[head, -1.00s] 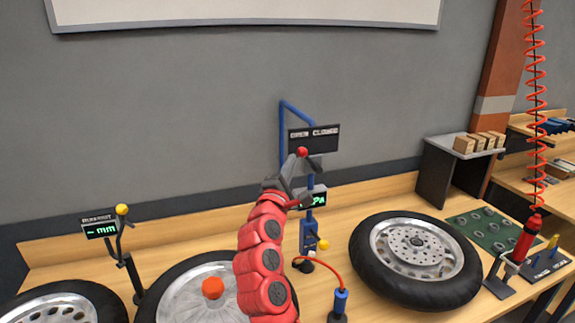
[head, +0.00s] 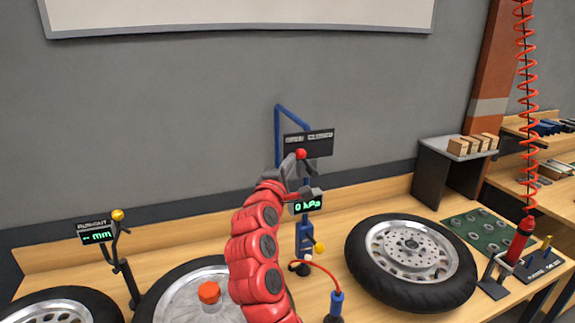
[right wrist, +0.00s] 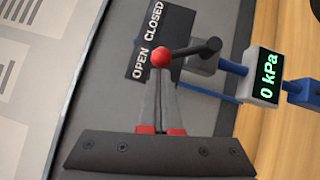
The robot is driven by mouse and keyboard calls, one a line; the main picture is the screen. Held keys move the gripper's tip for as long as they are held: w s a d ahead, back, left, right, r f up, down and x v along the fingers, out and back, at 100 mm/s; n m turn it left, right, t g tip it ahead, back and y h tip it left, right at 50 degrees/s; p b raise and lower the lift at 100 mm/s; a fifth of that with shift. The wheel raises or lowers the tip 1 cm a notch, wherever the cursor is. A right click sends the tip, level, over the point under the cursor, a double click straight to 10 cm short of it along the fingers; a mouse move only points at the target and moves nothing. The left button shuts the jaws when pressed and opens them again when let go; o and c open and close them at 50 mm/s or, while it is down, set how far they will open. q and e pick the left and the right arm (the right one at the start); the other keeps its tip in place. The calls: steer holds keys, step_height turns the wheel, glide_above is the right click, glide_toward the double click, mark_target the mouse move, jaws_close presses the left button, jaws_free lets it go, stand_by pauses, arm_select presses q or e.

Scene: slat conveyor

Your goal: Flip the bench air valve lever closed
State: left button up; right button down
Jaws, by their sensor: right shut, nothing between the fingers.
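The valve lever has a red ball knob (head: 301,154) in front of a dark sign (head: 322,143) reading OPEN and CLOSED. In the right wrist view the red knob (right wrist: 161,57) is on a short dark lever (right wrist: 199,48), appearing nearer the word OPEN on the sign (right wrist: 147,42). My right gripper (head: 296,165) is shut and empty, its tips right at the knob. In the right wrist view its fingers (right wrist: 160,80) end just at the knob; whether they touch cannot be told. A display (head: 307,204) below reads 0 kPa. My left gripper is out of view.
A blue stand (head: 277,140) carries the sign. A wheel (head: 435,292) lies to the right and another wheel (head: 177,296) lies left, partly behind my right arm. A mm gauge (head: 97,236) stands at the left. A red hose (head: 322,270) curves below the display.

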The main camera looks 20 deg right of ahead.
mark_target(299, 152)
steer(key=shift+d+r+m+g, duration=0.5)
steer(key=shift+r+m, duration=0.25)
steer(key=shift+m, duration=0.05)
steer(key=shift+d+r+m+g+y, duration=0.4)
steer(key=shift+d+r+m+y, duration=0.1)
steer(key=shift+d+m, duration=0.2)
steer(key=d+m+g+y+b, duration=0.1)
steer(key=d+m+y+b, duration=0.1)
steer(key=d+b, duration=0.3)
steer(key=d+r+m, duration=0.1)
steer(key=d, duration=0.2)
steer(key=shift+w+g+y, duration=0.15)
steer(key=shift+g+y, duration=0.15)
steer(key=shift+g, duration=0.1)
steer(key=shift+d, duration=0.1)
